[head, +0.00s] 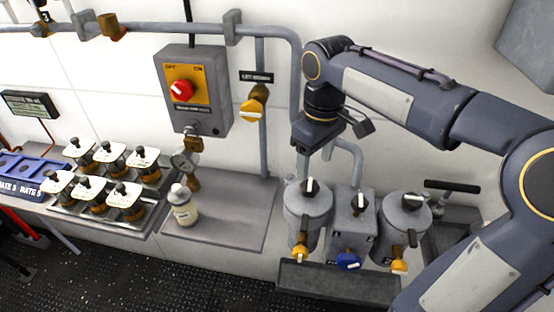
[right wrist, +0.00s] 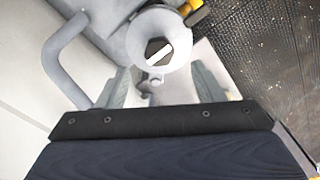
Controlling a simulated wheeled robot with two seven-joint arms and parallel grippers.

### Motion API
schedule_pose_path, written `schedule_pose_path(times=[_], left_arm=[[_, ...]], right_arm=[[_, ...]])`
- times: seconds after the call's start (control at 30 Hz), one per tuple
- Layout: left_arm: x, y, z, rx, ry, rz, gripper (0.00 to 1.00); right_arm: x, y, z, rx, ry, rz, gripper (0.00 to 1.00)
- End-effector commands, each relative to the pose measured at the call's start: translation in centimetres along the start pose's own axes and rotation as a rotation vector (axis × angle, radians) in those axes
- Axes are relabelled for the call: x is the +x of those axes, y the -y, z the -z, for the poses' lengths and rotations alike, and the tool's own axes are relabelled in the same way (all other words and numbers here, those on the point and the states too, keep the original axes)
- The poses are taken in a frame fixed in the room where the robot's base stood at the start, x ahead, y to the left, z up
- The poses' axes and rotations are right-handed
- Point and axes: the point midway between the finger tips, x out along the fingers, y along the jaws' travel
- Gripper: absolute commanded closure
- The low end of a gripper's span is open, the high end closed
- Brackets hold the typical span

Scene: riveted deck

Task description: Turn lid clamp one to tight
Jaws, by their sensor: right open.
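Two grey canisters and a grey box stand in a row in the head view, each topped by a black knob with a white mark. The left canister (head: 306,217) has its knob (head: 312,187) on the lid; I cannot read which clamp is number one. My right gripper (head: 316,148) hangs above this canister, pointing down, apart from the knob. In the right wrist view, a round lid with a black knob (right wrist: 158,52) lies just beyond my right gripper's spread fingers (right wrist: 160,84). The fingers are empty. My left gripper does not show.
Left are a bottle (head: 183,207), a gauge and a red-knobbed switch box (head: 196,90). The bench between bottle and canisters is clear.

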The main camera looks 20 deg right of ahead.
Motion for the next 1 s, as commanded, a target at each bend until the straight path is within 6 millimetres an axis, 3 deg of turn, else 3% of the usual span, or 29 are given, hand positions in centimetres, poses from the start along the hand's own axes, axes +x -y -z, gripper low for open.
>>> schedule_pose_path(times=[0.17, 0.6, 0.97, 1.0], left_arm=[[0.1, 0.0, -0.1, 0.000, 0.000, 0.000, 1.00], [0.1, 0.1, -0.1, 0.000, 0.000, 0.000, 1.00], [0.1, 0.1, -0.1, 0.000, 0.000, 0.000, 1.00], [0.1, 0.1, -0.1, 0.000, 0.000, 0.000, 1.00]], right_arm=[[1.0, -0.3, 0.5, -0.013, 0.020, -0.004, 0.39], [7.2, -0.3, 0.4, -0.010, 0.017, -0.003, 0.39], [7.8, -0.3, 0.4, -0.010, 0.015, -0.004, 0.39], [7.8, -0.3, 0.4, -0.010, 0.015, -0.004, 0.44]])
